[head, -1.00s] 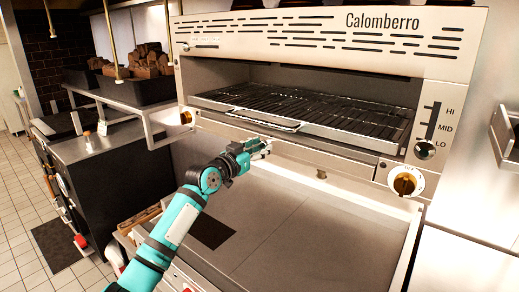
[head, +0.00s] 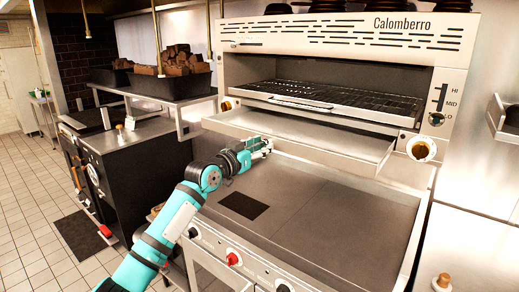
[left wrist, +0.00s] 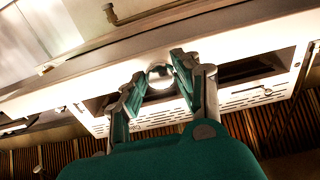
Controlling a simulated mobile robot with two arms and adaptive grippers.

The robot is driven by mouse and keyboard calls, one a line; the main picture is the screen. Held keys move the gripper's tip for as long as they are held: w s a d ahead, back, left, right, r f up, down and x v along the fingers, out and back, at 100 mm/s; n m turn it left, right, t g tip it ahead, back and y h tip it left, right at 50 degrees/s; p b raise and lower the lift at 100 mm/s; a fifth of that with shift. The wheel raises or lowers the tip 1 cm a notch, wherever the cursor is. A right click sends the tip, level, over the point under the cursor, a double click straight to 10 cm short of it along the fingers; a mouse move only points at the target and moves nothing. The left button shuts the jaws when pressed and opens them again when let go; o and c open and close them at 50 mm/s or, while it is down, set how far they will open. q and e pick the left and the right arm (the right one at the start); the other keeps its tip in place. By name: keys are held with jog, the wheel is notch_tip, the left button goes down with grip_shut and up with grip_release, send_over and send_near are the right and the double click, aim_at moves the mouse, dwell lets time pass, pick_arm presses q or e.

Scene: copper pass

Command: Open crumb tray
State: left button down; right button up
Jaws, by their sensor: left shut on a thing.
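The crumb tray (head: 310,134) is a shallow metal tray under the grill rack of the Calomberro grill (head: 345,45). It sticks out well past the grill's front. My left gripper (head: 262,147) is at the left part of the tray's front edge, shut on the tray's knob. In the left wrist view, a round shiny knob (left wrist: 160,76) shows between the fingers of my left gripper (left wrist: 158,75). The fingers hide the knob in the head view. My right gripper is out of view.
A flat griddle (head: 310,200) lies below the tray, with a front panel of knobs (head: 233,258). The grill's orange-lit dial (head: 421,149) is right of the tray. A dark bin of brown chunks (head: 172,82) stands on a shelf at left.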

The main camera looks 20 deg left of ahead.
pick_arm(q)
jog(key=shift+s+a, duration=0.1)
jog(key=shift+s, duration=0.2)
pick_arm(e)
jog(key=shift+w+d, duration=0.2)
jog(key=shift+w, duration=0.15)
pick_arm(q)
jog(key=shift+w, duration=0.15)
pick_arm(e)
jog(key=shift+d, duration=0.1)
pick_arm(q)
jog(key=c, duration=0.9)
grip_release()
jog(key=shift+s, duration=0.25)
jog(key=v, duration=1.1)
jog(key=shift+s+a, duration=0.15)
jog(key=shift+s, duration=0.15)
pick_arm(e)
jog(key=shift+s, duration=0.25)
